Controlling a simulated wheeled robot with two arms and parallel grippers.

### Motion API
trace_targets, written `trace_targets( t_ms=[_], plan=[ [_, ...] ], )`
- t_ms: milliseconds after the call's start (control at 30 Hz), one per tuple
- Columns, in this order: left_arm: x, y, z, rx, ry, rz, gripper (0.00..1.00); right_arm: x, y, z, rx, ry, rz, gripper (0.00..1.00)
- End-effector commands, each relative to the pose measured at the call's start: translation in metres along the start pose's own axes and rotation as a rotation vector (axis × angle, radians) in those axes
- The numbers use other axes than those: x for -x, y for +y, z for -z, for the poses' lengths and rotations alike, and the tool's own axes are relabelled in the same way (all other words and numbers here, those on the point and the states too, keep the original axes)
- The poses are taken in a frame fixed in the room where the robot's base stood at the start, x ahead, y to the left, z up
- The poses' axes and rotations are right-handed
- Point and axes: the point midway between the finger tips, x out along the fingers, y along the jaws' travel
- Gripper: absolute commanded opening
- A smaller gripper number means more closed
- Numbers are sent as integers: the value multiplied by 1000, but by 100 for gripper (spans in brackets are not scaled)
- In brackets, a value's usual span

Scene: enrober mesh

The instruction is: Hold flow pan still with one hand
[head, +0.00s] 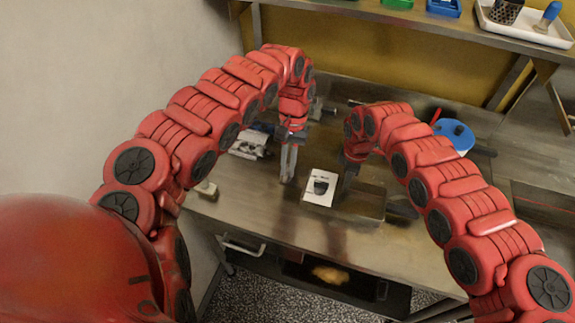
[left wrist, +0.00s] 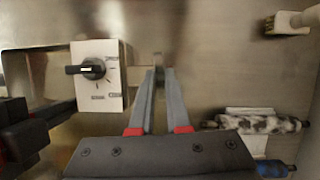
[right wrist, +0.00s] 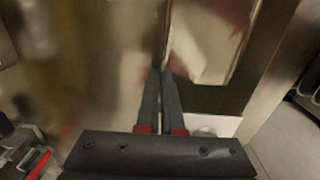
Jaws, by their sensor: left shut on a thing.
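My left gripper (head: 287,178) points down left of the white knob panel. In the left wrist view its fingers (left wrist: 158,74) are close together on a thin metal edge (left wrist: 158,60), which looks like part of the flow pan; the rest of the pan is hard to make out. My right gripper (right wrist: 164,72) has its fingers together, with nothing visible between them, beside shiny metal (right wrist: 207,40). In the head view its tips are hidden behind my right arm.
The white knob panel (head: 320,188) also shows in the left wrist view (left wrist: 98,75). A patterned roll (left wrist: 255,123) and a pale brush (left wrist: 290,22) lie on the steel table. A blue round item (head: 455,135) is at the right. A shelf (head: 420,20) spans the back.

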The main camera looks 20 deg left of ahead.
Motion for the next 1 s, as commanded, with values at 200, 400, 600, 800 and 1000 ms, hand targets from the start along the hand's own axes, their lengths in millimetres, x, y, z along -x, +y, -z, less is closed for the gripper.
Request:
trace_targets(
  t_ms=[200,400,600,800,1000],
  plan=[
    [0,0,0,-61,-1,26,0,0,0,0,0,0,0,0],
    [0,0,0,-76,-2,33,0,0,0,0,0,0,0,0],
    [0,0,0,-76,-2,33,0,0,0,0,-1,0,0,0],
    [0,0,0,-76,-2,33,32,0,0,0,-1,0,0,0],
    [0,0,0,-75,-2,32,45,0,0,0,-1,0,0,0]
  ],
)
